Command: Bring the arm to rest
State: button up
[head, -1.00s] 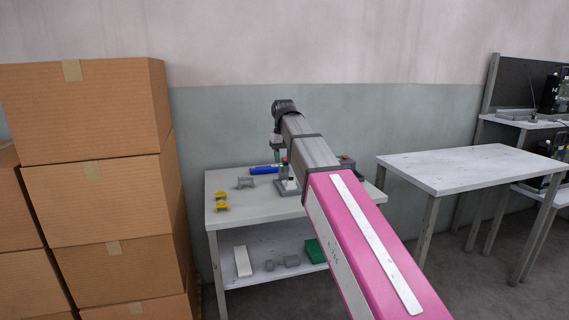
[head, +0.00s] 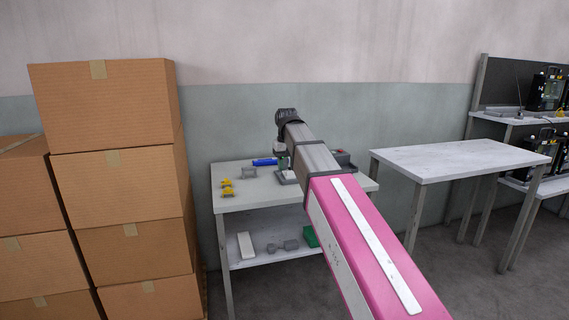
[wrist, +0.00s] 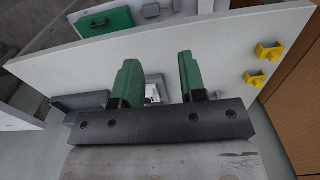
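My arm reaches forward over the white bench (head: 255,200), with a pink link nearest me and a grey link beyond. My gripper (wrist: 157,65) shows two green fingers standing well apart in the wrist view, with nothing held between them. In the head view the gripper (head: 283,162) is at the far end of the arm, small and partly hidden, over the bench. A grey fixture with a pale plate (wrist: 153,92) shows beyond the fingers; I cannot tell the height gap.
Yellow brackets (head: 227,187), a grey part (head: 249,173) and a blue item (head: 265,162) lie on the bench. Its lower shelf holds a green box (head: 311,236). Stacked cartons (head: 120,190) stand at left. An empty white table (head: 460,162) is at right, with open floor before it.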

jog(key=s+d+f+m, duration=0.1)
jog(key=s+d+f, duration=0.5)
jog(key=f, duration=0.6)
jog(key=s+d+f+m, duration=0.1)
jog(key=s+d+f, duration=0.5)
jog(key=f, duration=0.6)
jog(key=s+d+f+m, duration=0.1)
jog(key=s+d+f, duration=0.5)
jog(key=f, duration=0.7)
jog(key=shift+s, duration=0.75)
